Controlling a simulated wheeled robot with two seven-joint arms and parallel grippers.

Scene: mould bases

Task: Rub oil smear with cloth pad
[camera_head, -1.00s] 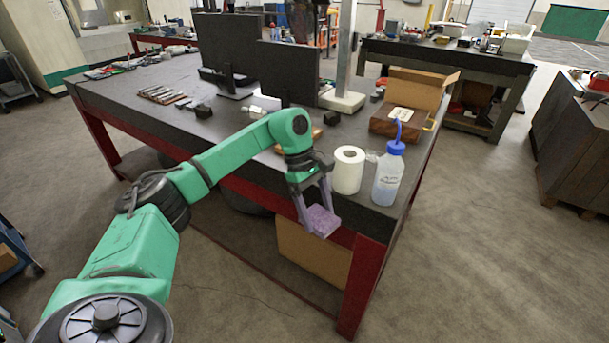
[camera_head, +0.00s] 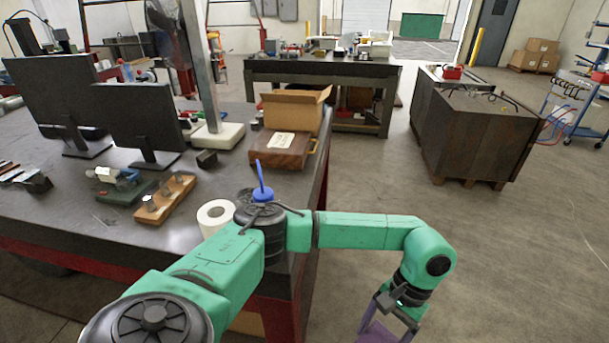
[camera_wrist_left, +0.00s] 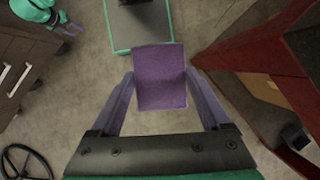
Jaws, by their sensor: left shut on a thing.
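The cloth pad (camera_wrist_left: 160,78) is a purple square. My left gripper (camera_wrist_left: 160,88) is shut on it, with one finger at each side, in the left wrist view. In the head view my left gripper (camera_head: 388,316) hangs over the floor to the right of the near workbench, and the purple pad (camera_head: 380,334) is cut off by the lower edge. In the left wrist view my right gripper (camera_wrist_left: 69,27) shows small at the upper left; its fingers are too small to read. I cannot make out an oil smear in either view.
Dark brown blocks (camera_head: 475,135) stand on a pallet at right. Open floor lies between.

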